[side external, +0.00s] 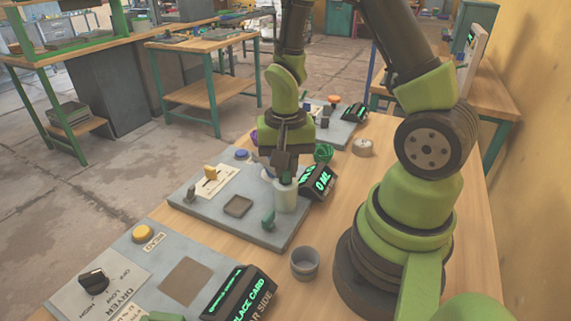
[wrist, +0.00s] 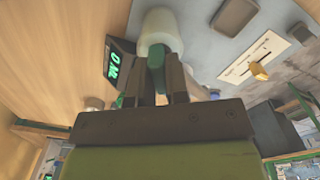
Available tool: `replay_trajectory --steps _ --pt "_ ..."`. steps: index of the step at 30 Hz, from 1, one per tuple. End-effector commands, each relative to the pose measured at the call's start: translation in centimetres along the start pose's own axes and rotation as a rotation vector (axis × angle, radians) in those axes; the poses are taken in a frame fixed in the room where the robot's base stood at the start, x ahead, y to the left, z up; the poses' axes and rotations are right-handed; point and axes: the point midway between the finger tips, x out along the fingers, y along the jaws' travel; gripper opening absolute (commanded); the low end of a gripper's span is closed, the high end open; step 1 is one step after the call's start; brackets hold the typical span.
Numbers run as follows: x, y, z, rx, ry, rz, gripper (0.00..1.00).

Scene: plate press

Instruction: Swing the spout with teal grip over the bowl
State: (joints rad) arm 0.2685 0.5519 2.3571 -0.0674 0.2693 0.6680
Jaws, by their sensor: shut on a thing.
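In the wrist view, my gripper (wrist: 158,88) is shut on the teal grip (wrist: 156,62), which sits between its two fingers close to a pale upright cylinder (wrist: 160,28). In the side view, my gripper (side external: 284,172) points down at that pale cylinder (side external: 286,196) on a grey panel (side external: 215,222); the held grip is hidden there by the fingers. The spout itself cannot be made out. A grey round bowl or cup (side external: 304,263) stands on the wooden table, in front of the panel's right corner and apart from my gripper. I cannot tell whether it is the task's bowl.
A display reading 0 ML (side external: 317,181) stands right of the cylinder. A dryer panel (side external: 150,275) lies nearer. A pale round container (side external: 362,147) stands behind.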

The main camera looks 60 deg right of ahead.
Motion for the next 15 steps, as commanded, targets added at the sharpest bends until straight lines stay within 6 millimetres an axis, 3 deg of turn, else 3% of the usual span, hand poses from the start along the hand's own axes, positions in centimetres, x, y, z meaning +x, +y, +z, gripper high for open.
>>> replay_trajectory --steps 15 --pt "-0.05 0.00 -0.06 0.362 0.002 -0.002 0.00"
